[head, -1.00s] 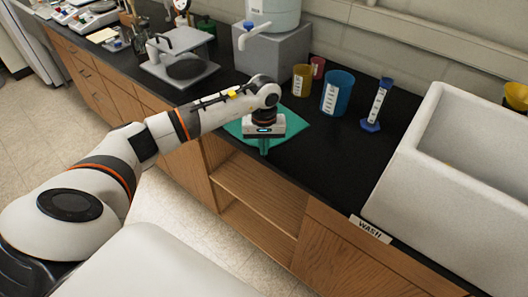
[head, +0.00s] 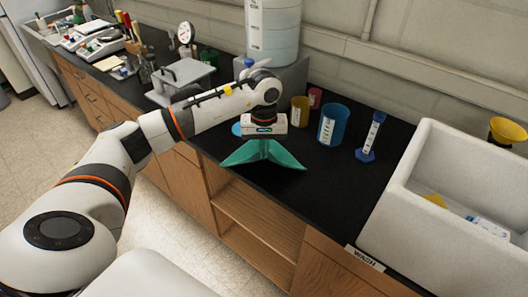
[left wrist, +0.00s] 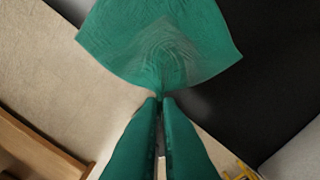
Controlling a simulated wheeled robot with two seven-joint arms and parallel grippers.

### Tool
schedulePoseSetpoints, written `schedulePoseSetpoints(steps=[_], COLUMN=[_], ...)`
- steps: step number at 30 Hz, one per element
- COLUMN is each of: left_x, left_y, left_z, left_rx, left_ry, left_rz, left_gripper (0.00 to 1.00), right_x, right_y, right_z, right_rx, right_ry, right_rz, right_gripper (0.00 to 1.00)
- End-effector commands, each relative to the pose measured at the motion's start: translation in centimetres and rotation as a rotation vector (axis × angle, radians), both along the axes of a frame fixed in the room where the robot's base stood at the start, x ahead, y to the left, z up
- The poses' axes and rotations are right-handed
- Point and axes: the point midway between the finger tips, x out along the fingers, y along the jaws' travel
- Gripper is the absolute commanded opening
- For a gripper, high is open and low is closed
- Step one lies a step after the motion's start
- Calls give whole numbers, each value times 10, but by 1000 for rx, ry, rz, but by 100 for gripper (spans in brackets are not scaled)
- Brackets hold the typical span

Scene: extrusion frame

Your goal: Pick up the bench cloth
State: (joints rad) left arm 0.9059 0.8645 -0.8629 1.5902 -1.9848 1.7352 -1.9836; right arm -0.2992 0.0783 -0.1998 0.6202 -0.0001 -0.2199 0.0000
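The bench cloth (head: 283,158) is teal green. It hangs in folds from my left gripper (head: 264,140) above the front edge of the black worktop, with its corners spread to both sides. In the left wrist view the cloth (left wrist: 165,45) fans out and is gathered to a point between the fingertips of my left gripper (left wrist: 159,99). The fingers are shut on it. Whether the lowest corners still touch the worktop is hard to tell. My right gripper is in neither view.
A yellow beaker (head: 300,110), a blue beaker (head: 333,124) and a blue-based cylinder (head: 371,138) stand to the right of the gripper. Further right is a white sink (head: 416,185). A grey stand (head: 180,78) is on the left. The worktop (head: 315,185) is clear in front of the beakers.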

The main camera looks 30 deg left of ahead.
Motion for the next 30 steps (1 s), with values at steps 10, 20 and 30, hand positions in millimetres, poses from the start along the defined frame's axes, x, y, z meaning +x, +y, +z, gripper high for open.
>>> schedulePoseSetpoints(steps=[10,20,30], left_x=[1,0,1], left_y=[1,0,0], left_z=[38,91,157], left_rx=[0,0,0], left_ry=[-6,0,-6], left_rz=[2,0,1], left_gripper=[0,0,0], right_x=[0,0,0], right_y=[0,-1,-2], right_z=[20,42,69], right_rx=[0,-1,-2], right_ry=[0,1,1], right_rz=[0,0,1], right_gripper=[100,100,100])
